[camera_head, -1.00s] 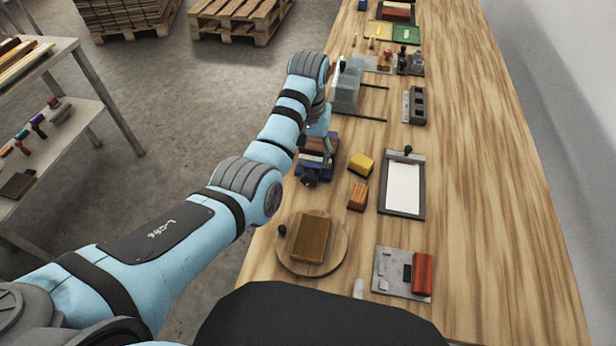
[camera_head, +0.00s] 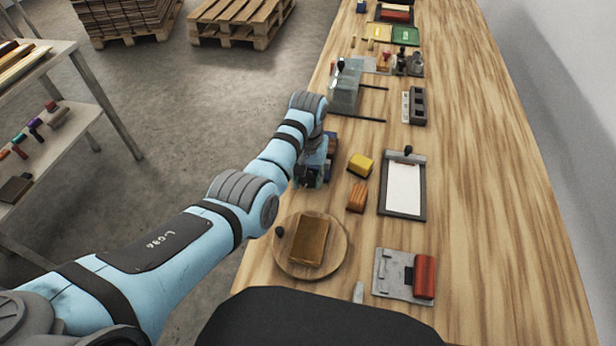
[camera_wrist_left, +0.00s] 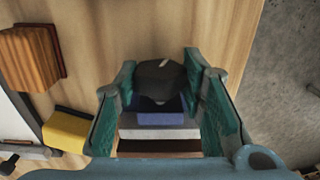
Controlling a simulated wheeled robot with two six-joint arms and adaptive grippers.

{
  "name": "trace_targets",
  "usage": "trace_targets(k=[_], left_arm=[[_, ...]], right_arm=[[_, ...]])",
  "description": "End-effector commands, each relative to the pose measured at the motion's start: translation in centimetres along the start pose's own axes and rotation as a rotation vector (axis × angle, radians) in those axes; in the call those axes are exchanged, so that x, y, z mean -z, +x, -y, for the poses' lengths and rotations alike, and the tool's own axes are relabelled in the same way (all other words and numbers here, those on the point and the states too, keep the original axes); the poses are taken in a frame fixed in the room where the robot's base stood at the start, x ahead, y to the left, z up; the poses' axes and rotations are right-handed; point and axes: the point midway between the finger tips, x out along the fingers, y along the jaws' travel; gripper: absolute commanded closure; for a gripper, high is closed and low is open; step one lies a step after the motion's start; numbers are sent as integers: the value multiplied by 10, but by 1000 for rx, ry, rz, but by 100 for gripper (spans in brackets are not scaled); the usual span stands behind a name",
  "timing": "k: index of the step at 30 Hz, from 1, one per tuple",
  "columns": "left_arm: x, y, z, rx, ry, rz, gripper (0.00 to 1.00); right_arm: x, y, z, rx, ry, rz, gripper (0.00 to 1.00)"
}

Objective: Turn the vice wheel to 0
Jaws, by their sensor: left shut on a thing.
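The vice (camera_head: 331,146) stands at the left edge of the bench, largely hidden by my left arm in the head view. In the left wrist view its blue jaw (camera_wrist_left: 155,117) shows with pale and brown layers behind. The dark round vice wheel (camera_wrist_left: 160,84) is between the fingertips of my left gripper (camera_wrist_left: 160,74). It bears a short pale mark near its rim; no numbers are readable. My left gripper (camera_head: 311,177) is shut on the wheel, with a finger on each side. My right gripper is not in view.
A yellow block (camera_head: 361,165) and an orange-brown block (camera_head: 357,196) lie right of the vice. A round board (camera_head: 340,240) with a brown block is nearer. A clear-sided box (camera_head: 345,92) stands beyond.

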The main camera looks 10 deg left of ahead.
Motion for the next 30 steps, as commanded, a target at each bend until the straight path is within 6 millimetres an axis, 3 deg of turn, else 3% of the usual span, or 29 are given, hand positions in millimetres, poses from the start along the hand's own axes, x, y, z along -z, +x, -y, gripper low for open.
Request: trace_targets(k=[4,8,14,23,24,27,30], left_arm=[[-1,-4,2,-61,-1,4,91],[-1,-4,6,-242,-5,6,91],[0,4,7,-472,-3,1,91],[1,1,6,-497,-1,-1,91],[1,1,6,-497,-1,-1,58],[1,1,6,-497,0,-1,43],[0,1,6,-497,0,0,43]], right_arm=[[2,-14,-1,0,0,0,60],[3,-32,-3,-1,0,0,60],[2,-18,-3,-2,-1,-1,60],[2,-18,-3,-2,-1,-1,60],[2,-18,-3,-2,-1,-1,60],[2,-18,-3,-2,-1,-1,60],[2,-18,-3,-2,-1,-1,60]])
